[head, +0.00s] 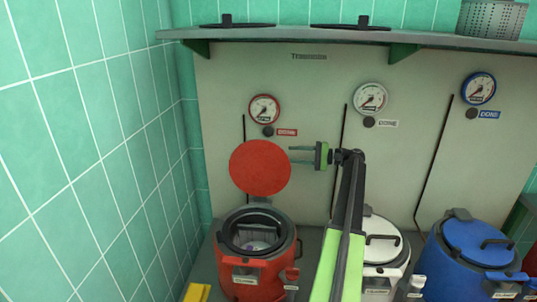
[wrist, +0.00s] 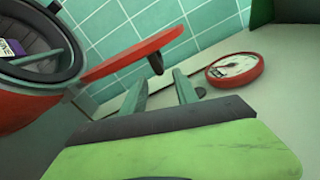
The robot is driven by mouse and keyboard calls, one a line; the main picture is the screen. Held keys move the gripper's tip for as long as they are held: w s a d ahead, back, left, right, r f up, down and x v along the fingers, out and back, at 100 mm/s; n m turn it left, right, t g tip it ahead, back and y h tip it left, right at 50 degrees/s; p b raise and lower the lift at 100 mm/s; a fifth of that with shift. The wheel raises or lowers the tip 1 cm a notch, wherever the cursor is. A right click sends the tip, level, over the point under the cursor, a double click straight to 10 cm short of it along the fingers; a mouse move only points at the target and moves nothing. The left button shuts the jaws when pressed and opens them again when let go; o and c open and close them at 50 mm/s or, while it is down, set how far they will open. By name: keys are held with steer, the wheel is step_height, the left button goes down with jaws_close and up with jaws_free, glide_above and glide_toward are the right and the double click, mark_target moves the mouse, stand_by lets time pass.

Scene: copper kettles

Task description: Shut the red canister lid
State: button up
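The red canister (head: 262,271) stands at the lower left in the head view, its dark-rimmed mouth open. Its round red lid (head: 260,167) is raised upright behind the mouth. In the wrist view the canister (wrist: 25,108) is at the left, and the lid (wrist: 125,53) shows almost edge-on with a dark knob beneath. My gripper (head: 291,155) is beside the lid's right edge, fingers pointing left. In the wrist view, my gripper (wrist: 161,88) has its two fingers apart with nothing between them. I cannot tell whether a fingertip touches the lid.
A white canister (head: 382,250) and a blue canister (head: 468,255) stand shut to the right. A red-rimmed gauge (head: 264,108) is on the panel above the lid; a gauge also shows in the wrist view (wrist: 235,68). A shelf (head: 340,42) runs above. A tiled wall (head: 90,150) bounds the left.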

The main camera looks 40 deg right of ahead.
mark_target(268, 152)
steer(key=x, duration=1.1)
jaws_close()
steer(key=shift+w+d, duration=0.1)
stand_by(0.9)
